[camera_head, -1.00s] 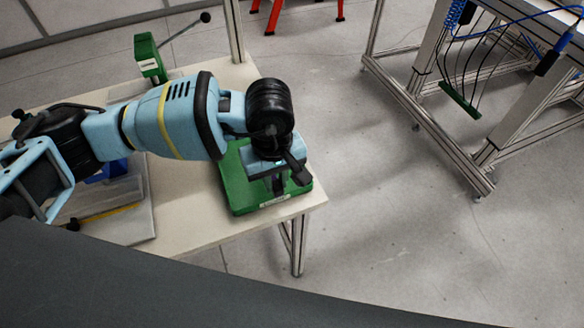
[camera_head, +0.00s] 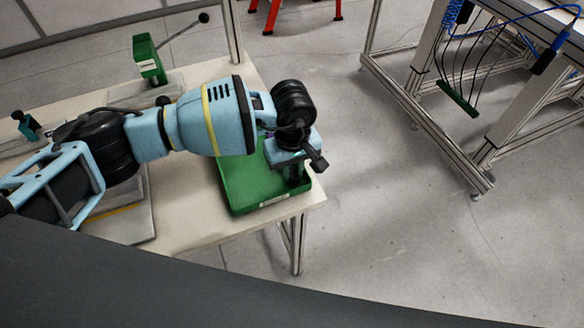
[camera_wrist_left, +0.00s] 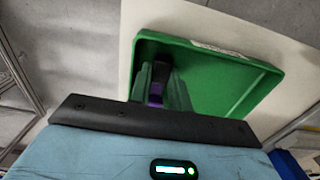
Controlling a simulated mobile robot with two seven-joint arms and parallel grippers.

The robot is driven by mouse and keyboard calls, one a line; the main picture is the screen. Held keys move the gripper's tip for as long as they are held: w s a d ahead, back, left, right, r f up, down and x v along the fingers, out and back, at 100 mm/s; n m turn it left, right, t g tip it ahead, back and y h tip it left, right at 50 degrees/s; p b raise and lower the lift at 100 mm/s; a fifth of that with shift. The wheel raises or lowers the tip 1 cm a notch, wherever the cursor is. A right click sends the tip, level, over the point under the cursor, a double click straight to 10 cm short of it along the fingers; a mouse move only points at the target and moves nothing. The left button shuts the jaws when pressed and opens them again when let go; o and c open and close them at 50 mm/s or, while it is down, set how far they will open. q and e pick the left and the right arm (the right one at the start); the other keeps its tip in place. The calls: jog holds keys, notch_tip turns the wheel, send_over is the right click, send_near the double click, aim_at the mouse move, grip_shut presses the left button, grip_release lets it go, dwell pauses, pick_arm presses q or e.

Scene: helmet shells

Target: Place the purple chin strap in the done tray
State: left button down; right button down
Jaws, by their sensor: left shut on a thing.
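The green done tray (camera_head: 240,188) lies at the near right corner of the table. It also shows in the left wrist view (camera_wrist_left: 228,88). My left gripper (camera_head: 297,183) points down over the tray's right side. In the left wrist view my left gripper (camera_wrist_left: 158,84) is shut on the purple chin strap (camera_wrist_left: 155,94), of which only a small purple part shows between the fingers. My right gripper is not in view.
The cream table (camera_head: 185,215) ends just right of the tray, with open floor beyond. A grey tray (camera_head: 138,222) lies left under my arm. A green stand with a lever (camera_head: 149,60) is at the back, near an upright metal post (camera_head: 233,35).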

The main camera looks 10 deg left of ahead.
pick_arm(q)
jog(key=shift+f, duration=0.2)
jog(key=c, duration=1.6)
grip_release()
jog(key=shift+r, duration=0.4)
notch_tip(320, 180, up, 12)
jog(key=shift+f+b, duration=0.25)
jog(key=shift+b, duration=0.05)
